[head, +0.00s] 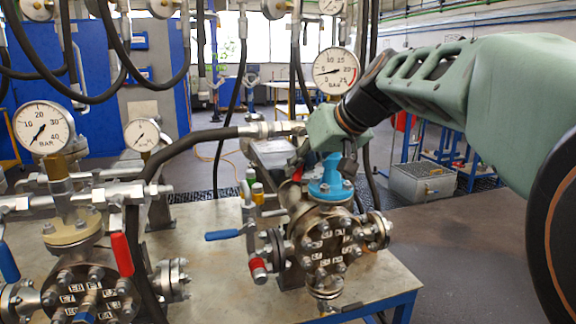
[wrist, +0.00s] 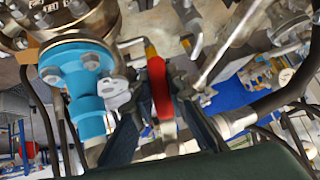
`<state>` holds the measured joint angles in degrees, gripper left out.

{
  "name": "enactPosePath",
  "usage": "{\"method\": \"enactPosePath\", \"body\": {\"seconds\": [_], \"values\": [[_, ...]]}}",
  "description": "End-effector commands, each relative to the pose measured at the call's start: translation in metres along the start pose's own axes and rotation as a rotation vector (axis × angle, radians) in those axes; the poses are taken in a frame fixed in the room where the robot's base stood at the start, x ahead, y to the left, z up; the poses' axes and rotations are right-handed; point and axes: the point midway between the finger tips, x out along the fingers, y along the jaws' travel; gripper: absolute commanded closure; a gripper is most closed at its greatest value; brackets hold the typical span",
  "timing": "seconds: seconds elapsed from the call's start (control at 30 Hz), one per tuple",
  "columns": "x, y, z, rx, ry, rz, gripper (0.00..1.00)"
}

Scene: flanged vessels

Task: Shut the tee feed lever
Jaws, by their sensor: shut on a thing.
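My gripper (wrist: 157,82) is shut on a red lever (wrist: 159,94), which stands between its two dark fingers in the wrist view. No label shows on this lever, so I cannot read whether it is the tee feed lever. In the head view my gripper (head: 312,160) reaches down behind the blue flanged neck of the right vessel (head: 325,248), and a small bit of the red lever (head: 297,174) shows there. The blue neck (wrist: 85,92) is close beside the left finger in the wrist view. The lever's pivot is mostly hidden.
A blue-handled lever (head: 223,235) and a red-handled one (head: 258,270) stick out left of the right vessel. A second vessel (head: 88,280) with another red lever (head: 121,254) stands at left. A black hose (head: 180,147) runs near my gripper. Gauges hang above.

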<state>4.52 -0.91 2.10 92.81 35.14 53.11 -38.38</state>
Motion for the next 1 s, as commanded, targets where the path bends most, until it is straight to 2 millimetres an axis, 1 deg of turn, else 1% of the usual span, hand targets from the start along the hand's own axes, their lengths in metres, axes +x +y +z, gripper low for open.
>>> {"method": "enactPosePath", "body": {"seconds": [0.3, 0.9, 0.93, 1.0], "values": [[-0.002, 0.009, 0.001, -0.102, -0.029, 0.099, 1.0], [-0.002, 0.013, 0.002, -0.128, -0.039, 0.128, 1.0], [-0.002, 0.013, 0.002, -0.128, -0.039, 0.128, 0.84], [-0.002, 0.013, 0.002, -0.128, -0.039, 0.128, 0.76]]}}
